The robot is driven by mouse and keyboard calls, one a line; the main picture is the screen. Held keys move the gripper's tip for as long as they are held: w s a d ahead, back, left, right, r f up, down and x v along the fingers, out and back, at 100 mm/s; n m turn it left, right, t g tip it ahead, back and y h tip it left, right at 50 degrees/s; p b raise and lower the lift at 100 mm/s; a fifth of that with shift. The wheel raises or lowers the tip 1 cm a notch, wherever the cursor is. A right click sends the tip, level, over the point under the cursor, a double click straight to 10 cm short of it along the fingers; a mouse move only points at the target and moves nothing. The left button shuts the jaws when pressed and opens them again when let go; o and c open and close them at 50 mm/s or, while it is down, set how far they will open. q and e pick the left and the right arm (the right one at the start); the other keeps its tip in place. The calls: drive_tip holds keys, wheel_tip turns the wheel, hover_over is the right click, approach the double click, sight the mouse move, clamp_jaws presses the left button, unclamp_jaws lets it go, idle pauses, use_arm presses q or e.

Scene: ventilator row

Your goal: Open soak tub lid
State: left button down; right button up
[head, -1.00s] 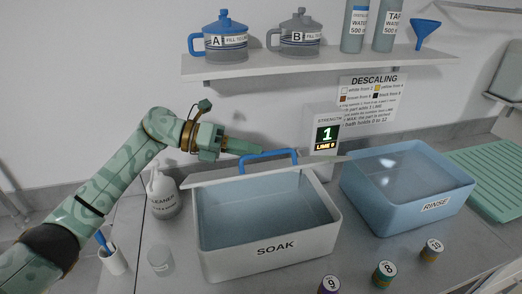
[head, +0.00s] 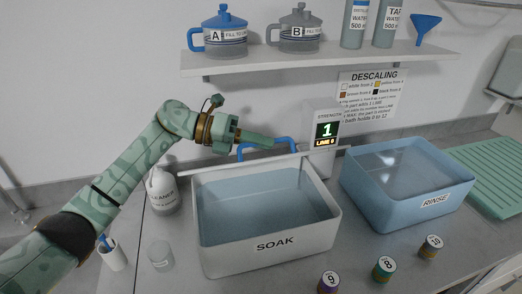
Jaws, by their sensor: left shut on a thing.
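The white soak tub (head: 267,247), labelled SOAK, stands on the counter with its inside and bluish liquid in view. Its pale lid (head: 225,165) shows as a thin strip along the tub's back edge, almost edge-on. I cannot tell whether the lid touches the rim. The blue handle (head: 240,152) stands up from the lid. My left gripper (head: 273,143) reaches in from the left and is shut on the handle, partly hiding its top bar. My right gripper is not in view.
The strength display (head: 326,130) stands close behind the lid's right part. The blue rinse tub (head: 435,203) is to the right. A cleaner bottle (head: 163,190) and a small clear jar (head: 159,254) are left of the soak tub. Numbered containers (head: 384,269) stand in front. A shelf (head: 300,63) hangs above.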

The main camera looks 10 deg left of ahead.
use_arm(q)
drive_tip(key=w+a+r+n+b, duration=0.1)
drive_tip(key=w+a+r+b, duration=0.1)
drive_tip(key=w+r+b, duration=0.2)
drive_tip(key=shift+w+a+r+n+g+h+b, duration=0.15)
drive_tip(key=shift+w+a+n+g+h+b, duration=0.15)
drive_tip(key=shift+w+b, duration=0.8)
drive_tip(key=c, duration=1.5)
unclamp_jaws()
